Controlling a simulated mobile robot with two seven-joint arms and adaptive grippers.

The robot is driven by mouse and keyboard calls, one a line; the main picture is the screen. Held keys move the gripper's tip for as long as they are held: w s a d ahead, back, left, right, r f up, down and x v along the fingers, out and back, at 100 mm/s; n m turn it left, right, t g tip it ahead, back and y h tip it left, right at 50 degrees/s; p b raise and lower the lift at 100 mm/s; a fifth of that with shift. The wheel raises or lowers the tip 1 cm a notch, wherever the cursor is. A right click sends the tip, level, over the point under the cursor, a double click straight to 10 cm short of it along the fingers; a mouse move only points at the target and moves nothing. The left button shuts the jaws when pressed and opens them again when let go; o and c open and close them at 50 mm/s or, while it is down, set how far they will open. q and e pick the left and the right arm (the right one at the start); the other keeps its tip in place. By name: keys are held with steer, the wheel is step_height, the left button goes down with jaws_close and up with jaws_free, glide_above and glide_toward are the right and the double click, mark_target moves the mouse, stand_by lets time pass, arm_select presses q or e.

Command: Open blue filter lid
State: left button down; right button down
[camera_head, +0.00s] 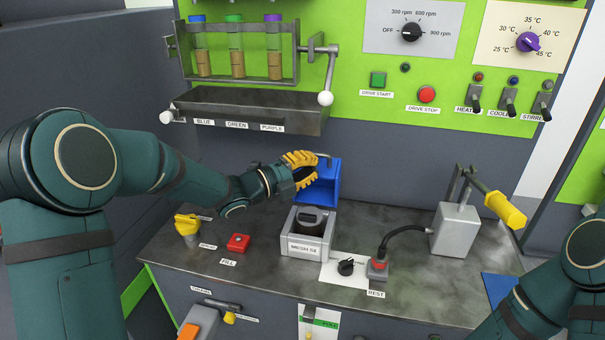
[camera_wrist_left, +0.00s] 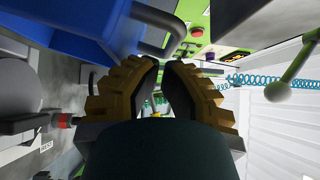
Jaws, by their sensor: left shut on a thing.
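The blue filter lid (camera_head: 322,183) stands raised, roughly upright, behind the grey filter housing (camera_head: 326,243). The housing is uncovered, and a dark round insert shows inside it. My left gripper (camera_head: 300,166), with yellow fingers, is at the lid's upper left edge, shut on its grey handle (camera_head: 325,156). In the left wrist view the blue lid (camera_wrist_left: 75,25) fills the upper left, and the handle (camera_wrist_left: 165,30) reaches to the fingertips (camera_wrist_left: 162,68). The exact contact is partly hidden by the fingers. My right gripper is out of view; only part of that arm shows at lower right.
A shelf (camera_head: 250,108) and vial rack (camera_head: 240,55) stand above the left arm, with a white-knobbed lever (camera_head: 325,97) near the lid. A yellow-handled lever (camera_head: 505,208) stands at right. A red button (camera_head: 238,242) and yellow knob (camera_head: 187,225) are at left.

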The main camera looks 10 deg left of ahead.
arm_select(q)
steer(key=shift+w, duration=0.25)
steer(key=shift+w, duration=0.15)
steer(key=shift+w+r+b, duration=0.2)
steer(key=shift+w+b, duration=0.5)
steer(key=shift+w, duration=0.15)
steer(key=shift+r, duration=0.1)
steer(key=shift+s, duration=0.1)
